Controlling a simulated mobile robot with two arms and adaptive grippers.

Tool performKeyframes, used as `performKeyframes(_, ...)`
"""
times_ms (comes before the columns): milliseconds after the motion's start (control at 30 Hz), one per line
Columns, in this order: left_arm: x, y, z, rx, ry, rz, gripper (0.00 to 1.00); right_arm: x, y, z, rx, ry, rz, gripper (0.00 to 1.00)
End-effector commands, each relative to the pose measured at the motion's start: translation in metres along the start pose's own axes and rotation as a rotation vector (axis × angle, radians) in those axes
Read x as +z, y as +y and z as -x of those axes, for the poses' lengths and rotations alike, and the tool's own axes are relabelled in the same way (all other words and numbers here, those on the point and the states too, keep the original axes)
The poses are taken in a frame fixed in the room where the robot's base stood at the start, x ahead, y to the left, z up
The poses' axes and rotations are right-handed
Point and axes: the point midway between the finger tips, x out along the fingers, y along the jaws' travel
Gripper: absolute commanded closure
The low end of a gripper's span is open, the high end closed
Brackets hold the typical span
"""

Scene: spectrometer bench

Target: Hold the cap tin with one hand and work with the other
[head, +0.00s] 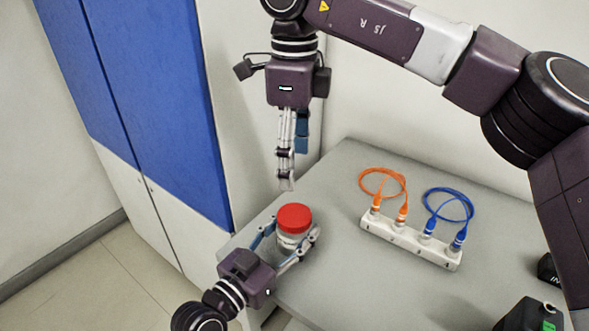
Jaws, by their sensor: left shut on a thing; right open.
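The cap tin (291,240) is a pale cylinder with a red lid (294,218), upright at the left corner of the grey bench. My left gripper (292,243) comes in from below and is shut around the tin's body, one finger on each side. The fingers hide part of the tin's lower sides. My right gripper (286,185) hangs pointing down above and slightly left of the lid, apart from it. It is open and empty, seen nearly edge-on.
On the grey bench (345,265) a white strip (410,242) holds an orange cable (384,171) and a blue cable (448,191), both looped. A black device (529,315) stands at the lower right. A blue and white cabinet (160,70) is at left. The bench middle is clear.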

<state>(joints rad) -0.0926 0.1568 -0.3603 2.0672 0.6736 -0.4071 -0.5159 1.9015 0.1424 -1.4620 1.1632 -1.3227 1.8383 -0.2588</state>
Motion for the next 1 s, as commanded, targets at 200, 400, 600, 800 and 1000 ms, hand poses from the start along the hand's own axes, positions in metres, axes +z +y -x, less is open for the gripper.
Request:
performKeyframes(200, 0.0, 0.0, 0.0, 0.0, 0.0, 0.0, 1.0, 0.0, 0.0, 0.0, 0.0, 0.0, 0.0, 0.31)
performKeyframes(400, 0.0, 0.0, 0.0, 0.0, 0.0, 0.0, 0.3, 0.0, 0.0, 0.0, 0.0, 0.0, 0.0, 0.31)
performKeyframes(600, 0.0, 0.0, 0.0, 0.0, 0.0, 0.0, 0.3, 0.0, 0.0, 0.0, 0.0, 0.0, 0.0, 0.31)
performKeyframes(800, 0.001, -0.001, 0.009, -0.001, -0.002, -0.001, 0.3, 0.0, 0.0, 0.0, 0.0, -0.001, 0.0, 0.31)
performKeyframes(1000, 0.003, 0.0, 0.048, 0.0, -0.006, -0.004, 0.3, 0.0, 0.0, 0.0, 0.0, -0.001, 0.0, 0.31)
